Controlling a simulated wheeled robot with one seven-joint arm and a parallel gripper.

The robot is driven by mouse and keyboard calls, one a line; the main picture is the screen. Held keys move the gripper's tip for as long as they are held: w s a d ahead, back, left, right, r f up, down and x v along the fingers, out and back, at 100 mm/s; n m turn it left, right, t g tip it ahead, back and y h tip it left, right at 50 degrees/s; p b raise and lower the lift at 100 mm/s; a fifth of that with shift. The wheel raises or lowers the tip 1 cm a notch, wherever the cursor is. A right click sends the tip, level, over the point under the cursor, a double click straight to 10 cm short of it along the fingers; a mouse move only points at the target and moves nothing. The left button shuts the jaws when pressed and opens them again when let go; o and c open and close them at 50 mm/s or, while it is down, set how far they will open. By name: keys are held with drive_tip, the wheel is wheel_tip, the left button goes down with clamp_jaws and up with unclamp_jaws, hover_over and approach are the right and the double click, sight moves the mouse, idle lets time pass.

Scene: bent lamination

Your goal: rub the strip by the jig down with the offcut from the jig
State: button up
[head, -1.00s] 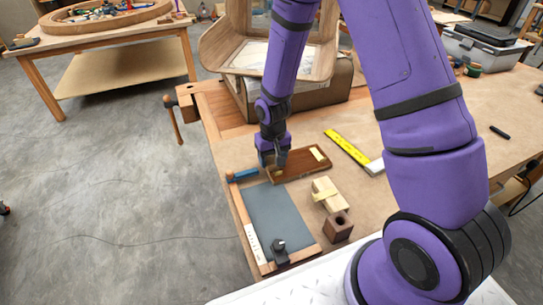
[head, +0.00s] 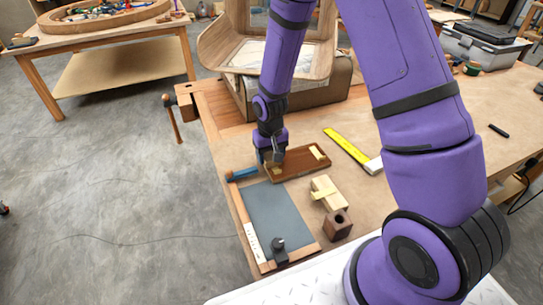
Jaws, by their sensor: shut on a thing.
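My gripper (head: 272,160) points down at the left end of a dark brown wooden tray (head: 298,173). It is shut on a small pale yellow piece (head: 276,169), partly hidden by the fingers. Another pale yellow piece (head: 317,152) is at the tray's right end. A grey panel (head: 276,212) with wooden edging lies in front of the tray, with a whitish strip (head: 252,243) along its left edge and a dark knobbed part (head: 279,250) at its near end. I cannot tell for sure which part is the jig.
Pale wooden blocks (head: 326,193) and a dark brown block with a hole (head: 338,224) stand right of the panel. A blue tool (head: 243,174) lies left of the tray. A yellow square (head: 350,150) lies behind. A bent wooden form (head: 285,65) stands at the back.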

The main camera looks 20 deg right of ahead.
drive_tip(key=shift+s, duration=0.2)
drive_tip(key=shift+s, duration=0.65)
drive_tip(key=shift+r, duration=0.1)
drive_tip(key=shift+r, duration=2.9)
